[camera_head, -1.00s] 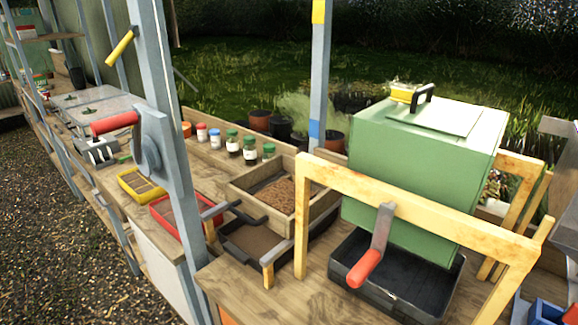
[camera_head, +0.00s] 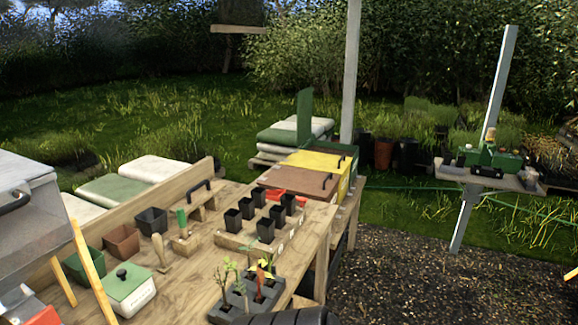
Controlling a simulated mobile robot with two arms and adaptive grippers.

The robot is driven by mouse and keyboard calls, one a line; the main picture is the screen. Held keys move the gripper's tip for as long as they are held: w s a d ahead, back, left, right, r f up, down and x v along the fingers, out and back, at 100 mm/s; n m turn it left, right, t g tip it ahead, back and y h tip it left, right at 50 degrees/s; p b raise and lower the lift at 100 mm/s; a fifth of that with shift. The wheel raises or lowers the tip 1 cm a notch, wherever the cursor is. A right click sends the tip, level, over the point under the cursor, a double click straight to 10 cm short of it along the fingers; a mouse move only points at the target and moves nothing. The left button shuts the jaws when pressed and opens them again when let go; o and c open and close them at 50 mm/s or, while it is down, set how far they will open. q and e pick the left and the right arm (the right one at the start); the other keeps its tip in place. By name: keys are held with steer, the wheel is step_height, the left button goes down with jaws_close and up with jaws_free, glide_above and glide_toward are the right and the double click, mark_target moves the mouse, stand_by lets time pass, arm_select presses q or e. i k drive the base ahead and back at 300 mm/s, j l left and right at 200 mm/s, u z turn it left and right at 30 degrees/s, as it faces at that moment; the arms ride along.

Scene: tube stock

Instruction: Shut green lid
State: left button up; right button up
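A green lid (camera_head: 304,120) stands upright behind a row of lidded bins on the far end of the bench. It appears raised open, and its hinge is hidden. The bin with green edges (camera_head: 346,149) at the row's far end shows a dark opening. In front of it, the yellow lid (camera_head: 318,163) and the brown lid (camera_head: 297,181) lie flat. A small pale box with a green lid (camera_head: 124,279) and dark knob sits at the lower left; its lid lies on top.
Black pots (camera_head: 247,208) stand in a wooden tray on the bench (camera_head: 190,275). Seedlings stand in a grey block (camera_head: 250,300) at the front. A post (camera_head: 351,70) rises behind the bins. Gravel ground (camera_head: 400,260) to the right is open.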

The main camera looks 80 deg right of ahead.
mark_target(305, 96)
steer(key=l+z, duration=0.2)
steer(key=z, duration=0.25)
steer(key=l+z, duration=0.25)
steer(key=z, duration=0.15)
steer(key=l+z, duration=0.25)
steer(key=z, duration=0.2)
steer(key=l+z, duration=0.25)
steer(key=z, duration=0.15)
steer(key=l+z, duration=0.2)
steer(key=z, duration=0.25)
steer(key=i+l+z, duration=0.25)
steer(key=i+l, duration=0.25)
steer(key=l, duration=0.2)
steer(key=i+l+z, duration=0.25)
steer(key=i+l, duration=0.6)
steer(key=l, duration=0.1)
